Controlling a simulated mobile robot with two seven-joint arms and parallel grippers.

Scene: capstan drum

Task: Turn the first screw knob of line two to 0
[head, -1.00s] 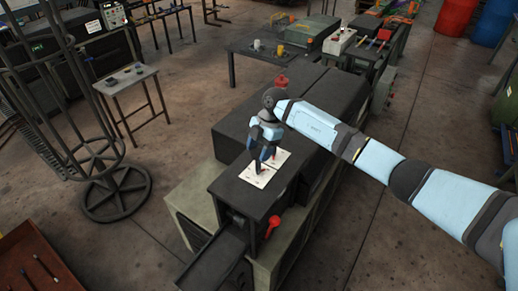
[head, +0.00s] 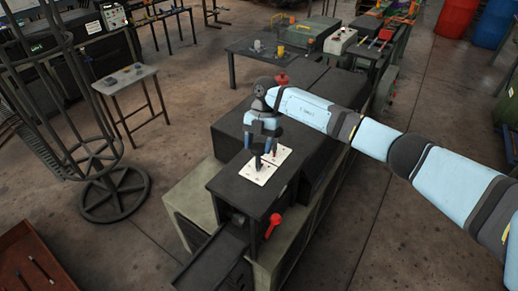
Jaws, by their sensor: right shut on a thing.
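Two white panels lie on the flat top of the dark machine (head: 233,178) in the middle of the head view. The left panel (head: 249,176) and the right panel (head: 283,153) carry small dark marks or knobs, too small to read. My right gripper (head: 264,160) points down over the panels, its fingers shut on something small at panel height. The gripped thing is mostly hidden by the fingers, probably a screw knob; which line it belongs to I cannot tell. My left gripper is not in view.
A red handle (head: 273,223) sticks out at the machine's front right side. A red knob (head: 282,78) stands at the back. A dark wire reel stand (head: 115,192) is at the left. A small side table (head: 126,79) stands behind it. Open floor lies on both sides.

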